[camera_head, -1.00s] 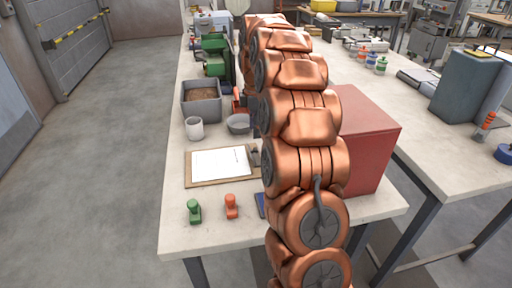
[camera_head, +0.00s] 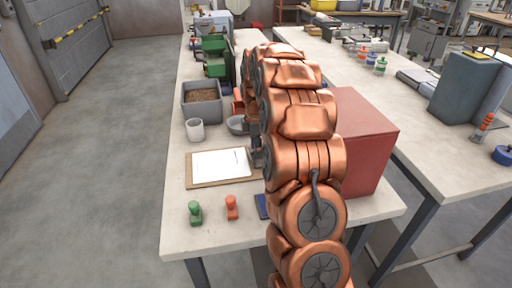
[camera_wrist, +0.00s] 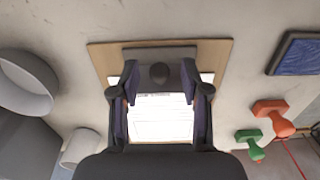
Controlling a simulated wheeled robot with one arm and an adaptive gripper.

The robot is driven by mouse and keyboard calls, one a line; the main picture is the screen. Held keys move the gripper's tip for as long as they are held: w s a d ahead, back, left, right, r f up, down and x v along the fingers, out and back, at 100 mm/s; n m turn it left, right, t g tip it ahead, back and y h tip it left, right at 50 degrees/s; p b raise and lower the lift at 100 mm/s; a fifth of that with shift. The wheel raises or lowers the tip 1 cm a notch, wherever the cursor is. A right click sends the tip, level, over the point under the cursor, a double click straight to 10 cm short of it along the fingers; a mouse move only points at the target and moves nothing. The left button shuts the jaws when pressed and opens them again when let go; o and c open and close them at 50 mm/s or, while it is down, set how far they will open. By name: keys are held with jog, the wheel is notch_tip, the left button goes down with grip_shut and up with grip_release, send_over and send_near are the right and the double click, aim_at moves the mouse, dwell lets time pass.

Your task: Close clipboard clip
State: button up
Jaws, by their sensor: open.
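The clipboard (camera_head: 195,183) lies flat on the table with a white sheet (camera_head: 220,163) on it. In the wrist view the clipboard's wooden board (camera_wrist: 105,60) shows below my gripper, and its dark grey clip (camera_wrist: 160,54) with a round knob is at the top edge of the board. My gripper (camera_wrist: 160,92) is open and empty, its two fingers on either side over the sheet and near the clip's ends. Whether the clip is raised or flat cannot be told. In the head view my arm hides the clip end of the board.
A green stamp (camera_head: 195,212) and an orange stamp (camera_head: 232,207) stand near the front edge beside a blue pad (camera_head: 262,206). A white cup (camera_head: 194,130), grey bowl (camera_head: 237,125) and grey bin (camera_head: 201,105) stand behind. A red box (camera_head: 365,140) is right of my arm.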

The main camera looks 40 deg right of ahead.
aim_at(242, 161)
grip_shut()
dwell(0.3)
jog(key=shift+w+a, duration=0.1)
jog(key=h, duration=0.1)
jog(key=a+g+h+b, duration=0.1)
jog(key=h, duration=0.1)
jog(key=shift+w+a, duration=0.15)
jog(key=shift+w, duration=0.15)
jog(key=h, duration=0.1)
jog(key=a+g+h, duration=0.1)
jog(key=h, duration=0.1)
jog(key=shift+w, duration=0.25)
jog(key=h, duration=0.1)
jog(key=g+h, duration=0.1)
jog(key=a+f+h, duration=0.1)
jog(key=shift+w+a+g, duration=0.1)
jog(key=shift+w+g, duration=0.15)
jog(key=shift+g, duration=0.15)
jog(key=shift+w+a+f+g+h, duration=0.1)
jog(key=shift+a+f+g+h, duration=0.15)
jog(key=shift+h, duration=0.45)
jog(key=shift+a+f+g+h, duration=0.15)
jog(key=shift+g+h, duration=0.2)
jog(key=shift+h, duration=0.35)
